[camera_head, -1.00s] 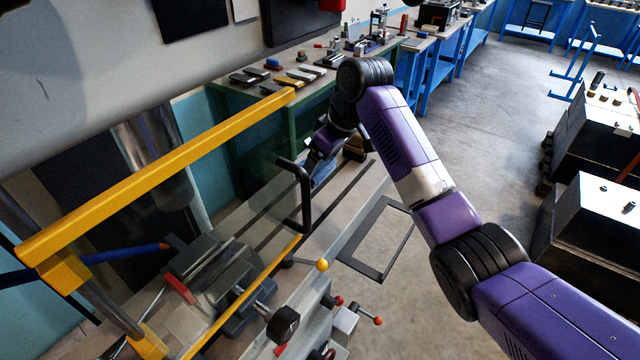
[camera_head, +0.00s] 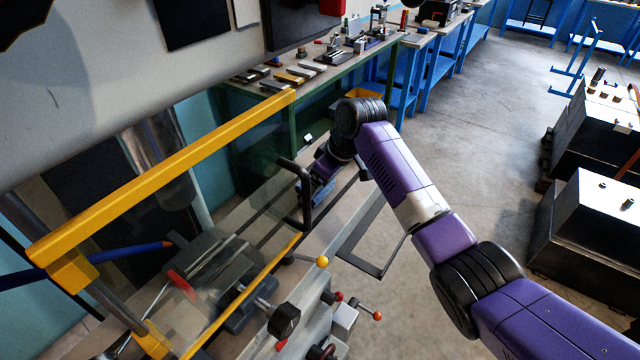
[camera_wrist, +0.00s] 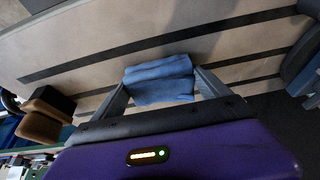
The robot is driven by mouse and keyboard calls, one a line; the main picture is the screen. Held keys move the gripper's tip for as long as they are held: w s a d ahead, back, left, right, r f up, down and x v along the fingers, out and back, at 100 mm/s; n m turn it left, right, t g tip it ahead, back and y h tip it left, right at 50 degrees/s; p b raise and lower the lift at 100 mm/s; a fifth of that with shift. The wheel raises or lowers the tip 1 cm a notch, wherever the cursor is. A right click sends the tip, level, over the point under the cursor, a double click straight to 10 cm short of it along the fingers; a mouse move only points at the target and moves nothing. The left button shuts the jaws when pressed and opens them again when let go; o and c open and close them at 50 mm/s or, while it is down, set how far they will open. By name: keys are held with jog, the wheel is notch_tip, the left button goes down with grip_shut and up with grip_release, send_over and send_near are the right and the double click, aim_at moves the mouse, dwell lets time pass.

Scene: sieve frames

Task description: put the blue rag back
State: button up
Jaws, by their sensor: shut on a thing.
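The blue rag (camera_wrist: 159,80) is a small folded cloth in the wrist view, pinched between the two grey fingers of my gripper (camera_wrist: 160,86). It hangs just over the light machine table (camera_wrist: 110,42), which has dark slots. I cannot tell whether the rag touches the table. In the head view the rag (camera_head: 320,190) is a small blue patch beneath my purple wrist, behind the clear guard and its black handle. My gripper's fingers are mostly hidden there.
The yellow-framed guard (camera_head: 160,178) and its black handle (camera_head: 304,195) stand close left of my gripper. A vise (camera_head: 215,262) sits nearer on the table. Brown blocks (camera_wrist: 45,118) lie at left in the wrist view. A green workbench (camera_head: 330,75) with tools stands behind.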

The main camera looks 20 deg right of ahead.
jog(key=o, duration=1)
jog(key=b+v, duration=0.1)
jog(key=v, duration=1.1)
jog(key=shift+r, duration=0.15)
